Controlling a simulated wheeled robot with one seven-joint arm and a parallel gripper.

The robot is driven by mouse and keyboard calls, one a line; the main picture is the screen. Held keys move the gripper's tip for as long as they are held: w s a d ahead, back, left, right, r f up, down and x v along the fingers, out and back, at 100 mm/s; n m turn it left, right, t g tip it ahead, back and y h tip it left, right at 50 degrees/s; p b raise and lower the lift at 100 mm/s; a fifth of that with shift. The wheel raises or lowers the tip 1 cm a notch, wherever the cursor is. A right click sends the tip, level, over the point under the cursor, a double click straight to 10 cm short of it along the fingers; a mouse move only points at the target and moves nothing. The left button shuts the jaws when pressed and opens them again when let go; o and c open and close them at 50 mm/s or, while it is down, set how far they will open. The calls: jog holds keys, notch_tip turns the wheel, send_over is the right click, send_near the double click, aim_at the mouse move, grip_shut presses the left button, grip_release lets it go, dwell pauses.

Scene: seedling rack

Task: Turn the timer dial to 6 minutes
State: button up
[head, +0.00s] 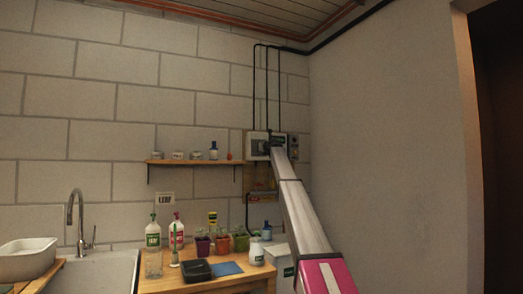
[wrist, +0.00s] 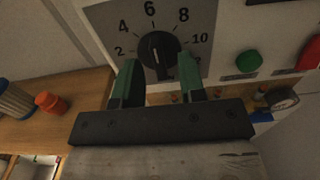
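The timer dial is a round black knob (wrist: 158,47) on a pale panel (wrist: 105,18) in the wrist view. Printed numbers ring it, with 6 at the top, 4 and 2 to its left, 8 and 10 to its right. A pale mark shows on the knob's lower part; its exact reading is unclear. My gripper (wrist: 159,60) has its green fingers apart, one on each side of the knob's lower part. I see no clear contact. In the head view the wall panel (head: 256,138) is partly hidden behind my arm's end.
A green button (wrist: 248,62) and a red control (wrist: 310,53) sit right of the dial. A wooden shelf (head: 185,162) with small jars is left of the panel. Below stand a wooden table (head: 205,284) with bottles and pots, and a sink (head: 105,268).

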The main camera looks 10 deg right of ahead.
jog(key=v, duration=1)
jog(key=shift+s, duration=0.4)
jog(key=shift+d, duration=0.15)
